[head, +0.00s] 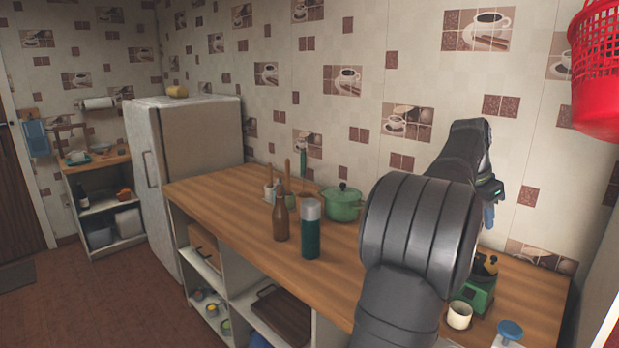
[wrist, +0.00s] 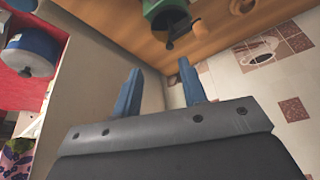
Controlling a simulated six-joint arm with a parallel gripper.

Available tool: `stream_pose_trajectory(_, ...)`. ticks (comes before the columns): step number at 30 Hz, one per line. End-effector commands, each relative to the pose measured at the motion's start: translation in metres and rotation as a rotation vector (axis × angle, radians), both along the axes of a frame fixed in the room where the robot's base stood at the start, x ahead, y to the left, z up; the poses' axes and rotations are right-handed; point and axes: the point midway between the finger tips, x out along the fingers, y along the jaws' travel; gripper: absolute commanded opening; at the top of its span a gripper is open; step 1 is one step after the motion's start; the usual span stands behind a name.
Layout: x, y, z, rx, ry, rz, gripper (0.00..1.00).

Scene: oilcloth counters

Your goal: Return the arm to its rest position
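My arm rises in the right half of the head view, its black links standing above the wooden counter (head: 340,262). My gripper (wrist: 160,70) shows in the wrist view as two blue fingers set apart, with nothing between them. In the head view only a bit of blue finger (head: 489,216) shows beyond the arm, above the counter's right part. The rest of the gripper is hidden behind my wrist there.
Below the gripper stand a green appliance (head: 482,292) and a cream cup (head: 459,315). A green pot (head: 343,203), brown bottle (head: 281,217) and dark green bottle (head: 310,232) stand left of my arm. A red basket (head: 598,75) hangs upper right.

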Motion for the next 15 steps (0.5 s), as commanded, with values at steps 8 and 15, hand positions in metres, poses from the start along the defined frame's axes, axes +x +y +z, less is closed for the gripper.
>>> stream_pose_trajectory(8,0.007,-0.020,-0.054,0.002,0.003,0.001,0.39)
stream_pose_trajectory(15,0.013,-0.037,-0.098,0.001,0.002,0.003,0.39)
